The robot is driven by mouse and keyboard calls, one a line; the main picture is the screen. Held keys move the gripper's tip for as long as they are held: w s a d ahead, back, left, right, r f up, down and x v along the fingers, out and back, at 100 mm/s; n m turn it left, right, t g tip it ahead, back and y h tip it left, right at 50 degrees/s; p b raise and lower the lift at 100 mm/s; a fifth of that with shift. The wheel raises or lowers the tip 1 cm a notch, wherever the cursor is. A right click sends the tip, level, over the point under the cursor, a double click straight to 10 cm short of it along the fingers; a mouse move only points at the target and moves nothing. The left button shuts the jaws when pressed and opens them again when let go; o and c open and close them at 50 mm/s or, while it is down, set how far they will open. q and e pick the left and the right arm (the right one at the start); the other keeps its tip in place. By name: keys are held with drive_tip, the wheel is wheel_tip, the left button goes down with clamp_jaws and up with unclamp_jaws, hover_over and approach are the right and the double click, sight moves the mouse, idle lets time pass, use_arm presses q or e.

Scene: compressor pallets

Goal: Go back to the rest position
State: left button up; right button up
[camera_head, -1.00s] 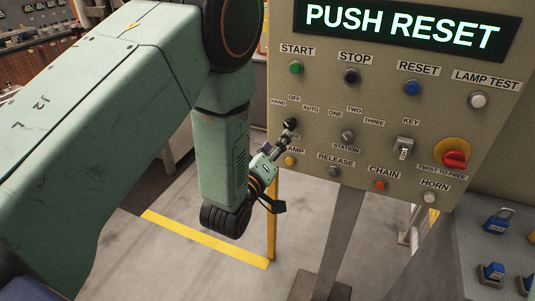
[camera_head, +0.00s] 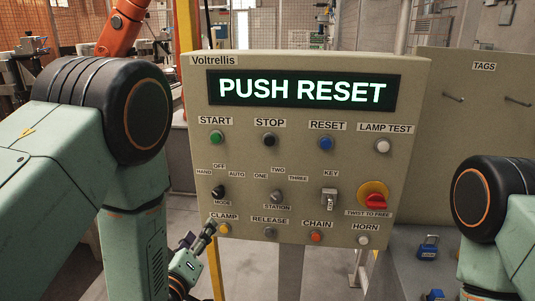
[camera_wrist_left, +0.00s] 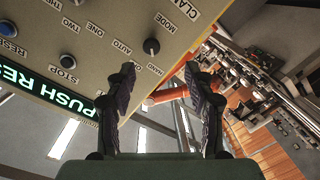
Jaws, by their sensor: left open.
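My left gripper (camera_head: 203,238) is low in front of the panel's lower left corner in the head view. Its tips overlap the area beside the yellow CLAMP button (camera_head: 224,229), below the black MODE knob (camera_head: 218,192); contact cannot be told there. In the left wrist view my left gripper (camera_wrist_left: 165,88) has its two dark fingers apart with nothing between them. The MODE knob (camera_wrist_left: 151,46) shows beyond the fingers, clear of them. My right arm (camera_head: 497,215) shows at the right edge; its gripper is out of view.
The beige control panel (camera_head: 300,158) fills the middle, its display (camera_head: 303,91) reading PUSH RESET. A red emergency knob (camera_head: 374,197) sits at its right. A TAGS board (camera_head: 470,115) and blue padlocks (camera_head: 428,247) are at the right. A yellow post (camera_head: 185,30) stands behind the panel.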

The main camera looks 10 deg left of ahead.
use_arm(q)
drive_tip(key=s+a+f+m+g+b, duration=0.1)
drive_tip(key=s+f+m+g+b, duration=0.15)
drive_tip(key=s+f+g, duration=0.6)
drive_tip(key=s+a+f+m+g+b, duration=0.1)
drive_tip(key=s+f+m, duration=0.35)
drive_tip(key=f, duration=0.85)
drive_tip(key=s+f+g+b, duration=0.4)
drive_tip(key=s+f, duration=0.3)
drive_tip(key=s, duration=0.3)
drive_tip(key=s+a+f+g+b, duration=0.1)
drive_tip(key=s+f+g+b, duration=0.2)
drive_tip(key=s+f, duration=0.4)
drive_tip(key=s, duration=0.4)
drive_tip(key=shift+s+g+y+b, duration=0.3)
drive_tip(key=shift+g+b, duration=0.05)
drive_tip(key=shift+b, duration=0.05)
